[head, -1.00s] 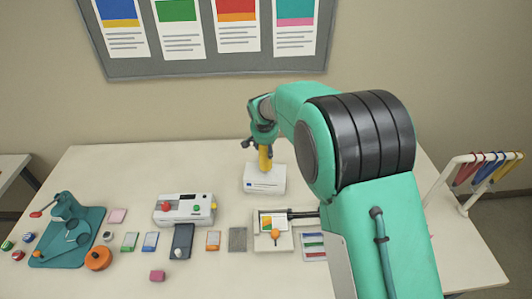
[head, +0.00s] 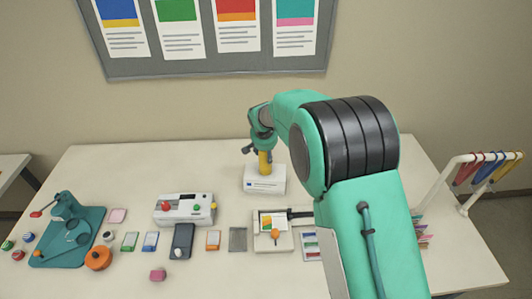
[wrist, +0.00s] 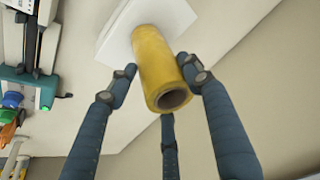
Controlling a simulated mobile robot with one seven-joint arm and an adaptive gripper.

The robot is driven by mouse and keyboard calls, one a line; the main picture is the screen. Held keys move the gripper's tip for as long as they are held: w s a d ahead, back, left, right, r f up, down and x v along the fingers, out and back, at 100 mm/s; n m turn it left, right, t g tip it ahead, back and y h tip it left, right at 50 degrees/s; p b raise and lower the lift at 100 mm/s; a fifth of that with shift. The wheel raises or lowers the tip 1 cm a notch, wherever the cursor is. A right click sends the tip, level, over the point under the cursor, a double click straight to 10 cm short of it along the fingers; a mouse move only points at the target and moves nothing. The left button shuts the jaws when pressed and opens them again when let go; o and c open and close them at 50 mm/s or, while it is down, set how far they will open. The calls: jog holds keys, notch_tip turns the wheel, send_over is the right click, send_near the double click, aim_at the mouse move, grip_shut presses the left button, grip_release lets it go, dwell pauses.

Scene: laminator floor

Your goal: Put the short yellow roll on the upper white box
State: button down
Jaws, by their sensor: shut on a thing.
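The short yellow roll (head: 265,164) stands roughly upright in my gripper (head: 262,148), at the white box (head: 264,185) near the back of the table. In the wrist view, the roll (wrist: 158,65) sits between the dark fingers of my gripper (wrist: 160,85), its hollow open end towards the camera. Its far end is over the white box (wrist: 118,38). I cannot tell whether the roll touches the box top. The head view shows the white box with a small blue mark on its front. Part of the box is hidden behind the roll.
A white machine with buttons (head: 184,208) stands left of the box. A white unit with an orange knob (head: 273,243) is in front of it. A teal device (head: 68,232) is at the left. A rack with coloured loops (head: 480,172) stands right. The table behind the machine is clear.

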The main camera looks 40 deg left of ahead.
dwell(0.3)
jog(key=c, duration=0.8)
grip_release()
jog(key=v, duration=1.2)
jog(key=shift+r, duration=0.1)
